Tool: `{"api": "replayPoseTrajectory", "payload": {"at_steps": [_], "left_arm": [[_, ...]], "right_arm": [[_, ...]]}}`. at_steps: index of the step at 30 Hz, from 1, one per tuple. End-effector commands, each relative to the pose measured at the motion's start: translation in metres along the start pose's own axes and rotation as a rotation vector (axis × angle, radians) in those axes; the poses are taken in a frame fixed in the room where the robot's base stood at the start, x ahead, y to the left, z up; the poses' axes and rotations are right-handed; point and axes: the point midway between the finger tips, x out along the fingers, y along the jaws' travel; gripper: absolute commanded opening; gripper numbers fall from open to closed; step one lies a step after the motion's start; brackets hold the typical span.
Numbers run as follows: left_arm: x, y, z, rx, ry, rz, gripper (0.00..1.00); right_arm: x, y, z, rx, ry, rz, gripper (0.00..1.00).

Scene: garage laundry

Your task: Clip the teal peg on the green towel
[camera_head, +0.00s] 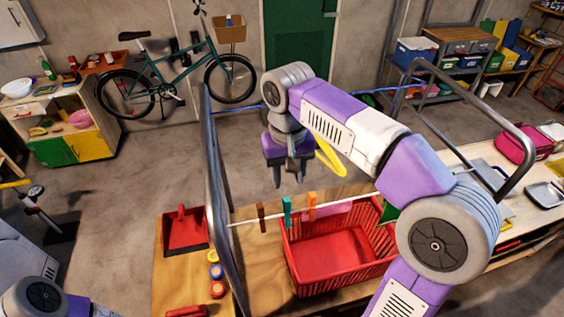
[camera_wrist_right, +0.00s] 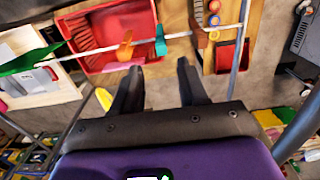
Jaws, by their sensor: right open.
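The teal peg (camera_head: 287,210) sits on a white line between a brown peg (camera_head: 261,217) and an orange peg (camera_head: 312,206). In the right wrist view the teal peg (camera_wrist_right: 160,45) is beyond the fingertips, near the orange peg (camera_wrist_right: 125,47). My right gripper (camera_head: 289,182) is open and empty, above the line and apart from the teal peg. A piece of green cloth, apparently the green towel (camera_head: 389,213), shows at the line's right, mostly hidden behind my right arm; green also shows in the wrist view (camera_wrist_right: 28,58). My left gripper is out of view.
A red basket (camera_head: 300,272) stands below the line. A metal frame (camera_head: 213,170) rises at the left, and another metal rail (camera_head: 480,100) at the right. A red dustpan (camera_head: 185,232) lies on the wooden top. Open floor lies behind.

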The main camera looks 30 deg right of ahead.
Motion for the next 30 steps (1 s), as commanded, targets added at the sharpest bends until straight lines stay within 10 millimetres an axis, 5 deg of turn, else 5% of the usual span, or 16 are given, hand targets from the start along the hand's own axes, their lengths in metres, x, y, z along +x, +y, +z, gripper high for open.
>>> {"api": "replayPoseTrajectory", "payload": {"at_steps": [18, 30], "left_arm": [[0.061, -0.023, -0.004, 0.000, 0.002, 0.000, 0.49], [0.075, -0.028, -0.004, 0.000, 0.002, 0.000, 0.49]], "right_arm": [[0.076, 0.000, 0.000, 0.001, -0.002, 0.000, 0.43], [0.098, 0.000, 0.000, 0.001, -0.001, 0.000, 0.43]]}}
